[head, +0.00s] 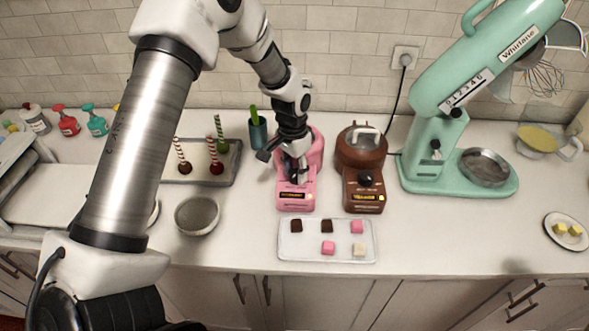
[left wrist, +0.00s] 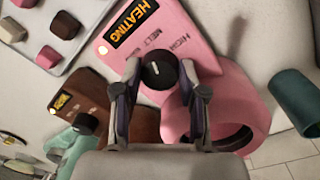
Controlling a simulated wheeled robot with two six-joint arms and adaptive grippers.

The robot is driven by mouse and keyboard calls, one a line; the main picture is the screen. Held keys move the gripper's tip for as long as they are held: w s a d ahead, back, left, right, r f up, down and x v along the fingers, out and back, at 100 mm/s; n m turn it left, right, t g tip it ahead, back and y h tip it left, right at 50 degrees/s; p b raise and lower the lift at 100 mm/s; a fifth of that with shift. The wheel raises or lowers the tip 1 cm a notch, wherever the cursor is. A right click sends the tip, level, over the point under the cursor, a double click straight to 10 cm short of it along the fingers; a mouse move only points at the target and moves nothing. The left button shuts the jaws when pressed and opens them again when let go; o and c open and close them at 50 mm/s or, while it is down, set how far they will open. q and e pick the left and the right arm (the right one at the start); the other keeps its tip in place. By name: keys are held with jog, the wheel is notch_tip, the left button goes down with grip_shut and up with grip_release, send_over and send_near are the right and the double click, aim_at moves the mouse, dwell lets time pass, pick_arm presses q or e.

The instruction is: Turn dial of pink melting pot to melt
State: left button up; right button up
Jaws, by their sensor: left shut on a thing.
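The pink melting pot (head: 296,203) stands on the counter near the wall, its round bowl behind its control panel. In the left wrist view its panel (left wrist: 190,30) carries a lit display (left wrist: 132,22) reading HEATING, with a small light beside it. The words HIGH and MELT are printed near the black dial (left wrist: 159,68). My left gripper (head: 297,178) is over the pot, its fingers on both sides of the dial and shut on it. In the left wrist view the gripper (left wrist: 160,82) hides part of the dial's surroundings. My right gripper is not in view.
A brown melting pot (head: 362,155) stands close on the right. A tray of coloured cubes (head: 300,252) lies in front. A teal mixer (head: 440,150) is farther right. A grey bowl (head: 197,216) and a tray with cake pops (head: 224,176) are left. A green cup (head: 258,133) is behind.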

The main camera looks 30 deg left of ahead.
aim_at(294, 171)
pick_arm(q)
jog(key=shift+f, duration=0.15)
jog(key=o, duration=0.9)
jog(key=shift+o, duration=1.3)
jog(key=shift+w, duration=0.25)
jog(key=shift+r, duration=0.3)
notch_tip(294, 171, up, 11)
jog(key=shift+a, duration=0.3)
jog(key=shift+w+r, duration=0.1)
